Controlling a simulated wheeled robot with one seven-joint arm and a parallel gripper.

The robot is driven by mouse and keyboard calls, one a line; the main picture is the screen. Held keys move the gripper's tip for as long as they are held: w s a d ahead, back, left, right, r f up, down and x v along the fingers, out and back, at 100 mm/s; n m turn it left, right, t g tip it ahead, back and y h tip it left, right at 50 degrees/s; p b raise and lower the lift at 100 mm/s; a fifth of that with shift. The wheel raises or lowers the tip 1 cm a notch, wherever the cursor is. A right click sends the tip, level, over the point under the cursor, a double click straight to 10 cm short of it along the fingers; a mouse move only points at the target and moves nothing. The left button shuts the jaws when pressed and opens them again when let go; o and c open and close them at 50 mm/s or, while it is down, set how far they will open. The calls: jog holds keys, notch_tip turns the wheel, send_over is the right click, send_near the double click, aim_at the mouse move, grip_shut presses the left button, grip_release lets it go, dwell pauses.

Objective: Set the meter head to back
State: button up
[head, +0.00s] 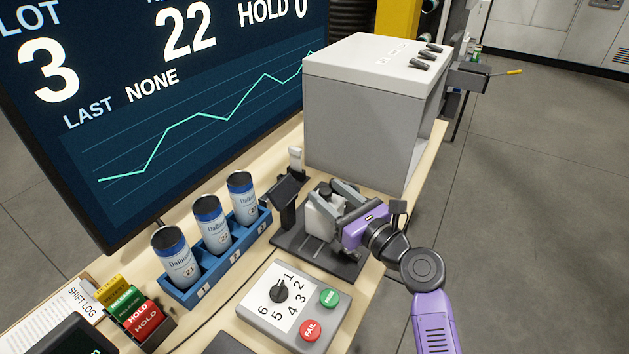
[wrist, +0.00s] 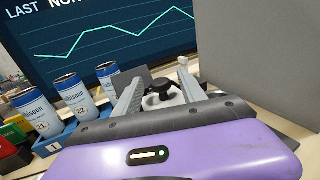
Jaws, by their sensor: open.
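The meter head seems to be the pale block (head: 318,216) with a black knob on top, on a dark base plate (head: 345,266) at the table's right side. My gripper (head: 330,197) is open, its two fingers reaching over the block from the right. In the wrist view the black knob (wrist: 162,88) lies between the spread fingers of my gripper (wrist: 160,90). I cannot tell whether a finger touches it. The lower part of the block is partly hidden by my gripper. Which way the head is set cannot be read.
A dark bracket (head: 287,190) stands left of the block. A large grey box (head: 355,115) rises behind. A blue rack (head: 228,262) holds three cans to the left. A control box (head: 262,318) with a dial and two buttons is in front. A big screen (head: 200,130) stands behind.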

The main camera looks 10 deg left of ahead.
jog(key=shift+x, duration=2.35)
grip_shut()
jog(key=shift+d, duration=0.1)
